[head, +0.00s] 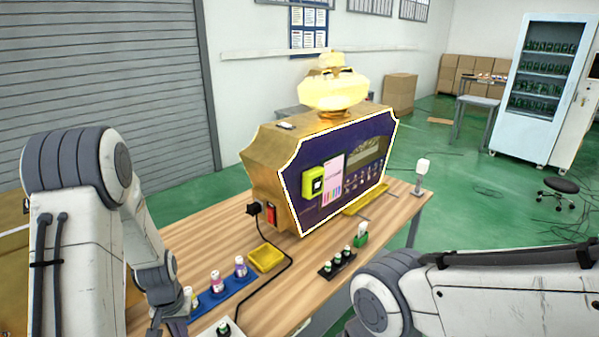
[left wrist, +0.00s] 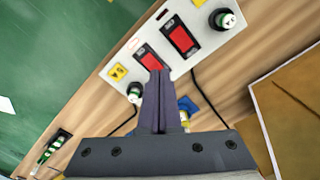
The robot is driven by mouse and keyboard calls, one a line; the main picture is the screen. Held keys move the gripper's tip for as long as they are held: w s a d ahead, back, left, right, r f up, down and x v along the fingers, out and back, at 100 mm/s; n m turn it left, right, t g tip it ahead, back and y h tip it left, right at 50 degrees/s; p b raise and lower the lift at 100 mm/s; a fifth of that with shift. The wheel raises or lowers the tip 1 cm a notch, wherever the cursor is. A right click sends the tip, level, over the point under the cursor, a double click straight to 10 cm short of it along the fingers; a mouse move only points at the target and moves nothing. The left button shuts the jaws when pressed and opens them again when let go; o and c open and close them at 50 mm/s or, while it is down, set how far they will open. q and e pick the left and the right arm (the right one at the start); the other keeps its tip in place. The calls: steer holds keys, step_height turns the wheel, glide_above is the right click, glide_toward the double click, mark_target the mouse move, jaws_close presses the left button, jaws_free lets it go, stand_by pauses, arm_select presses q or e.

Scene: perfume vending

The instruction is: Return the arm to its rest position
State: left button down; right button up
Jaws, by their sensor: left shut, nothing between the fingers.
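My left arm comes in from the left in the head view and hangs down over the near left of the table. My left gripper (left wrist: 157,80) shows in the left wrist view with its two dark fingers closed together and nothing between them. It is over or near a white panel (left wrist: 205,38) with two red rocker switches (left wrist: 180,38); I cannot tell the gap. My right arm crosses the lower right of the head view, and its gripper is out of the frame.
The wooden table (head: 205,240) carries a gold and purple perfume machine (head: 330,165), a blue tray (head: 228,290) of small bottles, a yellow tray (head: 267,257) and a black rack (head: 338,264) of dark bottles. A black cable (head: 288,262) crosses the tabletop.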

arm_select(q)
steer(key=d+r+m, duration=0.3)
steer(key=d+r, duration=0.5)
steer(key=d, duration=0.3)
steer(key=s+d+r+m, duration=0.3)
steer(key=s+d+r, duration=0.2)
steer(key=s+d, duration=0.2)
steer(key=s+d+r+m+h, duration=0.1)
steer(key=s+d+r+m, duration=0.3)
steer(key=s, duration=0.7)
steer(key=d+r, duration=0.2)
steer(key=d, duration=0.2)
steer(key=shift+r, duration=0.15)
